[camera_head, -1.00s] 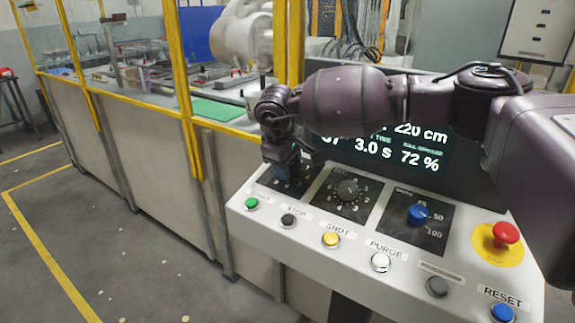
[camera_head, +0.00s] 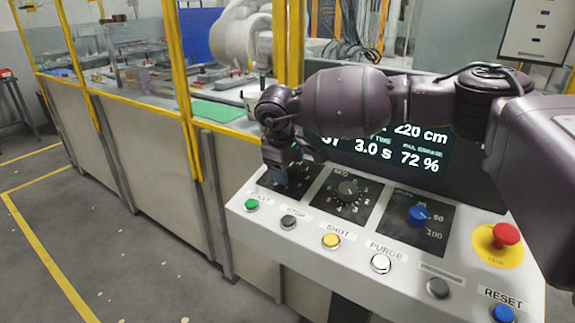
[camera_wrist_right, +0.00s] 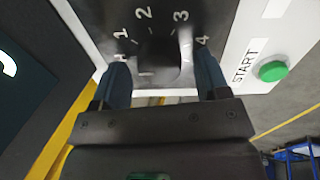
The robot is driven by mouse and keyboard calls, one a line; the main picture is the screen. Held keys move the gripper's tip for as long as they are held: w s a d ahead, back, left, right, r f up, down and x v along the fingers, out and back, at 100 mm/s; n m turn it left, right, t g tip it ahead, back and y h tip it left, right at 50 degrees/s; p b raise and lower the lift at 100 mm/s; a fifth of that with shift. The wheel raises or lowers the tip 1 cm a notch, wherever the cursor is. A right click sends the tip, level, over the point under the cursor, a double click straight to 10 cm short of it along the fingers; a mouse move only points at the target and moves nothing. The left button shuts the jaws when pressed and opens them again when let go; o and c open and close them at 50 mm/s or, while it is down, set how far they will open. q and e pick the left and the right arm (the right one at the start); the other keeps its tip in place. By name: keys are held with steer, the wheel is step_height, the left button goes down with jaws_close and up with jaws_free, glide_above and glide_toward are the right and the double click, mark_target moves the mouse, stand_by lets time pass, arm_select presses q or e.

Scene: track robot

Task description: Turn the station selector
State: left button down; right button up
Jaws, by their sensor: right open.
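The station selector is a black knob (camera_wrist_right: 160,62) on a dark plate with the numbers 1 to 4 around it, seen in the right wrist view. Its plate (camera_head: 312,172) sits at the left end of the console in the head view, where my gripper hides the knob. My right gripper (camera_head: 287,180) is over this plate. In the right wrist view its blue fingers (camera_wrist_right: 163,82) are open, one on each side of the knob, with gaps visible. Whether they touch it lower down cannot be told. My left gripper is not in view.
The SEQ dial (camera_head: 347,191) and a blue knob (camera_head: 418,214) are right of the selector. The green START button (camera_head: 251,205) is close in front. A red stop button (camera_head: 505,234) is at the right. A display (camera_head: 400,150) stands behind, partly covered by my arm.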

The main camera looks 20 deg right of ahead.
steer(key=v, duration=1.1)
steer(key=shift+p, duration=0.4)
